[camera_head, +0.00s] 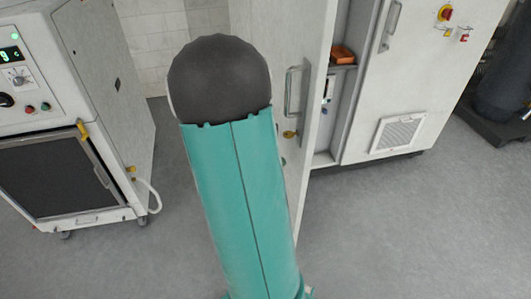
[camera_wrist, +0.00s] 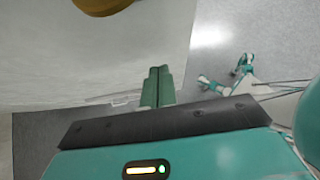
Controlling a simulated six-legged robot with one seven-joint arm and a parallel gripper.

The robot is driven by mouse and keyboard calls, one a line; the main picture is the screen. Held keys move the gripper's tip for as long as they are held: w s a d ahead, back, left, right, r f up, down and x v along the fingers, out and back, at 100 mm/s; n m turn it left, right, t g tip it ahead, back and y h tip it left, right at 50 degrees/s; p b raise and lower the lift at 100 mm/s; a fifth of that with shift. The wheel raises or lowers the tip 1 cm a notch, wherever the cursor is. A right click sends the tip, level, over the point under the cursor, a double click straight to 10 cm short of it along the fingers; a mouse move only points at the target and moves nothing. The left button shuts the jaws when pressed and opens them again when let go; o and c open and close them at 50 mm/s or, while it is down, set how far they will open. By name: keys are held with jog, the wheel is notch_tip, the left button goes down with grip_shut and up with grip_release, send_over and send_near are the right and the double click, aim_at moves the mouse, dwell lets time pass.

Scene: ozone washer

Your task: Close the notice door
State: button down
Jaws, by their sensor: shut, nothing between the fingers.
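The white cabinet door (camera_head: 310,60) stands open in the head view, swung out from the cabinet. It has a metal bar handle (camera_head: 289,92) and a yellow round knob (camera_head: 290,134). Part of the door is hidden behind my teal arm. In the wrist view, my gripper (camera_wrist: 158,74) has its two green fingers together, with nothing between them. The fingers are close to the right edge of a large pale panel (camera_wrist: 100,60), which looks like the door. I cannot tell whether they touch it. My gripper is hidden in the head view.
The cabinet (camera_head: 425,70) shows an open compartment with an orange item (camera_head: 342,54) on a shelf. A white wheeled machine (camera_head: 75,110) with a dark front stands at the left. Grey floor (camera_head: 400,230) is clear at the front right. A dark cylinder (camera_head: 502,80) stands at the far right.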

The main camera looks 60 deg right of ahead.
aim_at(297, 160)
jog(key=shift+s+d+r, duration=0.1)
jog(key=shift+s+d, duration=0.8)
jog(key=shift+d, duration=0.05)
jog(key=shift+s+d, duration=0.25)
jog(key=shift+d, duration=0.1)
jog(key=shift+d, duration=0.1)
